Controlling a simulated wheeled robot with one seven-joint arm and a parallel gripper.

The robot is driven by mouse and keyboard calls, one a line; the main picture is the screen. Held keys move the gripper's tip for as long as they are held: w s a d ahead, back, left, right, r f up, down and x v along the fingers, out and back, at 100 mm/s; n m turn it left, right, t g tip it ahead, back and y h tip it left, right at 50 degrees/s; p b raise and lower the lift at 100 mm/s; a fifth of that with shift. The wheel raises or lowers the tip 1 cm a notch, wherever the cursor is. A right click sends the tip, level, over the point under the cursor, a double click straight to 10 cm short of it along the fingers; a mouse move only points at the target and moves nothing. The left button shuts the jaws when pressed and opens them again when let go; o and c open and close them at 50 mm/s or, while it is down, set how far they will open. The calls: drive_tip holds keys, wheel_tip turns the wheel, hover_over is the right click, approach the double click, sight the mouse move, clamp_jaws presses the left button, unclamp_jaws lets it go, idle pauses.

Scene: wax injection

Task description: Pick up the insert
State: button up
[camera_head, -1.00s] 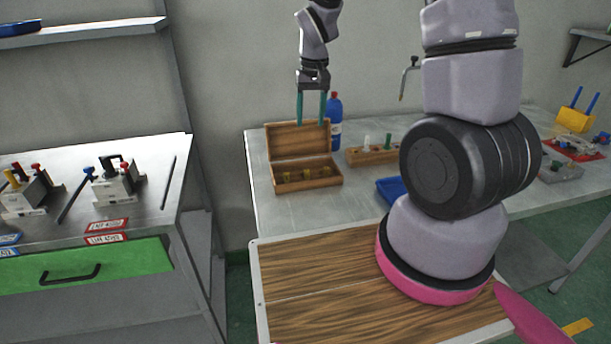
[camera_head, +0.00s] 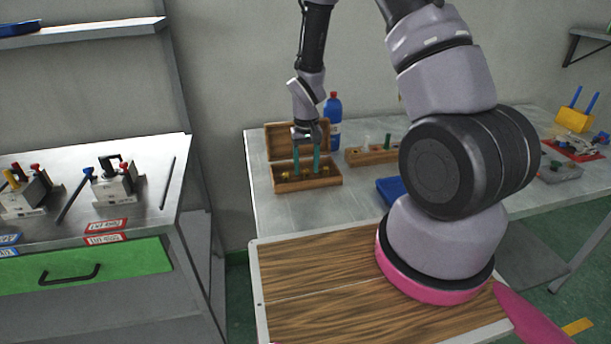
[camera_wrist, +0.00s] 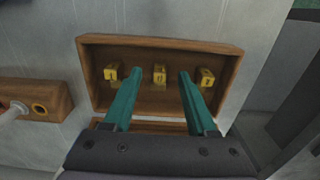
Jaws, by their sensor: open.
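Three small yellow inserts with dark markings lie in a row in an open wooden box (camera_head: 322,184). In the wrist view they are a left insert (camera_wrist: 111,72), a middle insert (camera_wrist: 159,74) and a right insert (camera_wrist: 205,77). My gripper (camera_head: 306,172) points down at the box, its two teal fingers apart. In the wrist view my gripper (camera_wrist: 160,74) has the middle insert in line between its fingertips, with nothing visibly held. The exact height of the fingertips above the box floor cannot be told.
A blue bottle (camera_head: 334,122) stands behind the box. To its right are a wooden block with holes (camera_head: 372,157) and a blue tray (camera_head: 391,190). The box's raised lid (camera_head: 283,141) stands at its back. The table (camera_head: 275,218) in front of the box is clear.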

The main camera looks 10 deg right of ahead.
wheel_tip(320, 180, down, 2)
drive_tip(key=shift+f, duration=0.2)
clamp_jaws()
drive_tip(key=shift+r, duration=0.1)
